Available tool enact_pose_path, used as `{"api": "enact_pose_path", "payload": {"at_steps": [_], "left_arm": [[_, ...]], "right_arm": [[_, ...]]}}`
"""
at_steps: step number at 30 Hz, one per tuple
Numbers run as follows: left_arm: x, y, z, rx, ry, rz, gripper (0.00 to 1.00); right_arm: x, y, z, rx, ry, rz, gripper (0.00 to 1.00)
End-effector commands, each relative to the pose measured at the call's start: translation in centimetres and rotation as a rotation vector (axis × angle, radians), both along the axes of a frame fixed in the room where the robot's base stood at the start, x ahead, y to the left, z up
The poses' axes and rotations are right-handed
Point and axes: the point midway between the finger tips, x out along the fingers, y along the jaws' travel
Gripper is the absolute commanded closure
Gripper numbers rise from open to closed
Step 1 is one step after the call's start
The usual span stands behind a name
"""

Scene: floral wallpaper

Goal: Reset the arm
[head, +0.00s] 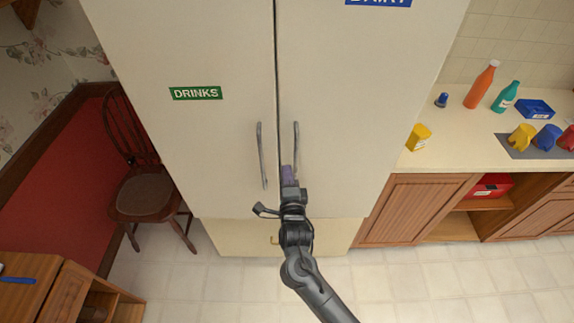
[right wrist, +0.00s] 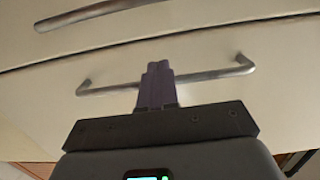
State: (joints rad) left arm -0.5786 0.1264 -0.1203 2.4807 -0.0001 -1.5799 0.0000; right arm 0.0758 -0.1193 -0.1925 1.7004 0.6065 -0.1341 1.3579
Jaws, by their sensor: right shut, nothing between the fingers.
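My right arm (head: 300,262) reaches up from the bottom of the head view. Its gripper (head: 289,172) is in front of the fridge, by the lower end of the right door's handle (head: 296,142). In the right wrist view the purple fingers (right wrist: 157,82) are together, with nothing between them, and overlap the middle of a metal handle (right wrist: 215,73). I cannot tell whether they touch it. Both doors of the cream fridge (head: 190,50) look shut. My left gripper is not in view.
A counter (head: 470,135) on the right holds an orange bottle (head: 481,86), a teal bottle (head: 506,97), a yellow item (head: 418,137) and coloured cups. An open cabinet below holds a red box (head: 490,187). A wooden chair (head: 142,190) stands left of the fridge. The tiled floor (head: 440,285) is clear.

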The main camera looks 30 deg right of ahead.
Motion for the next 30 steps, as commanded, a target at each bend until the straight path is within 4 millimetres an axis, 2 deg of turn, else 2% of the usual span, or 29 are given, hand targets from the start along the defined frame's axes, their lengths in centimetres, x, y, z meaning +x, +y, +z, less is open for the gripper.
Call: {"api": "enact_pose_path", "payload": {"at_steps": [6, 14, 17, 20, 22, 25, 28, 30], "left_arm": [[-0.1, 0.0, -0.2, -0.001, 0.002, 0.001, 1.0], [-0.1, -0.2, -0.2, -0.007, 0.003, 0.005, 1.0], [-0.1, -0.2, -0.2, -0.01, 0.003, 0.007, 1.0], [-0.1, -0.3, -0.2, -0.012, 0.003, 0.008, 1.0], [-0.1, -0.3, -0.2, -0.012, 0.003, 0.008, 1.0], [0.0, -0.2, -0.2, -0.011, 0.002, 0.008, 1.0], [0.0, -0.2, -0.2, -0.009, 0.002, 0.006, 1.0], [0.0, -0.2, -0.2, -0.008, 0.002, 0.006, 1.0]], "right_arm": [[-3.2, 1.5, 0.0, 0.001, -0.003, 0.002, 1.0], [-5.0, 2.3, -0.1, 0.001, 0.0, 0.004, 1.0], [-5.8, 2.3, -1.3, -0.004, 0.022, 0.004, 1.0], [-7.2, 1.7, -3.5, -0.021, 0.065, 0.002, 1.0], [-8.9, 0.6, -5.2, -0.043, 0.1, -0.003, 1.0], [-11.6, -0.8, -6.5, -0.073, 0.146, 0.028, 1.0], [-14.6, -1.0, -8.2, -0.146, 0.303, 0.137, 1.0], [-16.5, -0.5, -9.0, -0.231, 0.431, 0.237, 1.0]]}}
